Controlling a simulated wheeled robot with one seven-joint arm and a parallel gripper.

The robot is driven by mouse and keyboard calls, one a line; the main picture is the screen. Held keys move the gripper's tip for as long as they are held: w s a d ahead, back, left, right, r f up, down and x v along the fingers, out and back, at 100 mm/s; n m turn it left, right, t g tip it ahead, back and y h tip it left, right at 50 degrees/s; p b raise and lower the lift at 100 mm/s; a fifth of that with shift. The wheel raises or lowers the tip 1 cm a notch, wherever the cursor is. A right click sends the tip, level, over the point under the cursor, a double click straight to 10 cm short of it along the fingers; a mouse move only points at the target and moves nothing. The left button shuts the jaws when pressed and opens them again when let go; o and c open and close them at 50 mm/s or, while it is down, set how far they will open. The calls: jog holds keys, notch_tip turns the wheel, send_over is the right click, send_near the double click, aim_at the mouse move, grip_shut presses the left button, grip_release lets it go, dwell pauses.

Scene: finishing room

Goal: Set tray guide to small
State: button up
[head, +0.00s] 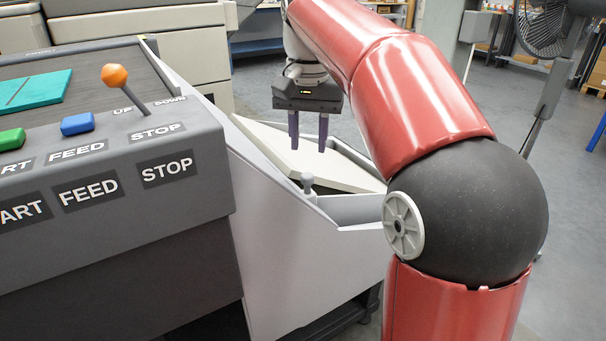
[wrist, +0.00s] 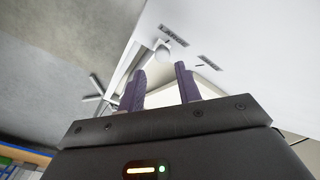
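The tray (head: 345,210) is a light grey open trough at the side of the machine, with a pale sloping board (head: 270,145) in it. A small whitish knob (head: 307,181), apparently the tray guide's handle, stands at the tray's near edge. In the wrist view the round knob (wrist: 161,46) shows just beyond my fingertips, beside a label (wrist: 173,28) that seems to read LARGE. A second label (wrist: 209,62) farther right is too small to read. My gripper (head: 308,149) has its purple fingers apart, pointing down above the knob, empty and not visibly touching it.
The machine's control panel (head: 95,165) is at left, with an orange-topped lever (head: 115,76), a blue button (head: 77,124) and a green button (head: 12,139). My red arm covers the right middle. A fan (head: 545,30) stands at the back right. Grey floor is open behind the tray.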

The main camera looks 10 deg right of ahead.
aim_at(308, 174)
jog(key=shift+w+f, duration=0.1)
jog(key=shift+w, duration=0.35)
jog(key=shift+w+d+f, duration=0.1)
jog(key=shift+f, duration=0.1)
notch_tip(308, 174, down, 7)
jog(key=b, duration=0.2)
jog(key=shift+f+b, duration=0.1)
jog(key=shift+b, duration=0.2)
grip_shut()
